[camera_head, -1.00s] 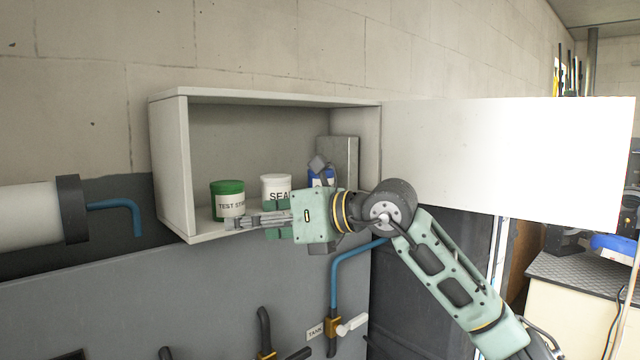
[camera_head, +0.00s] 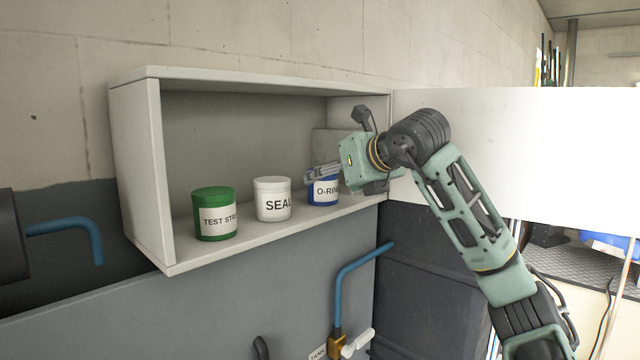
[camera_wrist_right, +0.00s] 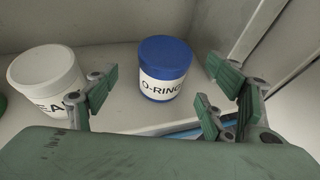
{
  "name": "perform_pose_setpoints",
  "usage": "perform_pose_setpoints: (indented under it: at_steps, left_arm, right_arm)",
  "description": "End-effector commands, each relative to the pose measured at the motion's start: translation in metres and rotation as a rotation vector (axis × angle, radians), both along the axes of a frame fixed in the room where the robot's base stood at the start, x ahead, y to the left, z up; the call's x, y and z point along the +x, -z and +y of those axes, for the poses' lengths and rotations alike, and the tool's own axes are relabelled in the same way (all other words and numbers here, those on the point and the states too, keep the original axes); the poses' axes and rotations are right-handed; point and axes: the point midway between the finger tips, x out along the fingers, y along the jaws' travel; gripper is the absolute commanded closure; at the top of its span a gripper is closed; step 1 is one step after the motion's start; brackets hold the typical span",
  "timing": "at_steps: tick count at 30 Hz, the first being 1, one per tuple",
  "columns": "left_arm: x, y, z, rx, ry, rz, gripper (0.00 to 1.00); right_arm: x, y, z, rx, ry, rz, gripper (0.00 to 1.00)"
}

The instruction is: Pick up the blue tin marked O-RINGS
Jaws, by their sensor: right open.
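The blue tin (camera_head: 323,196) with the white O-RINGS label stands upright on the cabinet floor, at the right end of a row of tins. My right gripper (camera_head: 322,174) is at the cabinet's open front, and its fingers cover the tin's upper part in the head view. In the right wrist view the blue tin (camera_wrist_right: 165,68) shows whole, ahead of the open fingers (camera_wrist_right: 160,95), with its label facing me. The fingers are spread to either side and nothing is held. My left gripper is out of view.
A white tin (camera_head: 272,200) marked SEAL stands left of the blue one, close to the left fingers in the wrist view. A green tin (camera_head: 214,214) is further left. The cabinet (camera_head: 147,180) has a right side wall and an open white door (camera_head: 500,150).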

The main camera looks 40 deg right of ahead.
Motion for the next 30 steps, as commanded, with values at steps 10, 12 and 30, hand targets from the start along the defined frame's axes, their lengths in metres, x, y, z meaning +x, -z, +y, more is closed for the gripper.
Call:
perform_pose_setpoints:
  at_steps: [10,12,30]
  left_arm:
    - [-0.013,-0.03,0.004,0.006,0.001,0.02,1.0]
    - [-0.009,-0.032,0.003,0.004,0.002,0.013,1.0]
    - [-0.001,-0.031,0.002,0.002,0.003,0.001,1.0]
  right_arm:
    - [0.042,0.016,-0.014,0.0,-0.001,0.003,0.25]
    - [0.047,0.019,-0.014,0.0,-0.002,0.002,0.25]
    - [0.05,0.021,-0.015,-0.001,-0.001,-0.001,0.53]
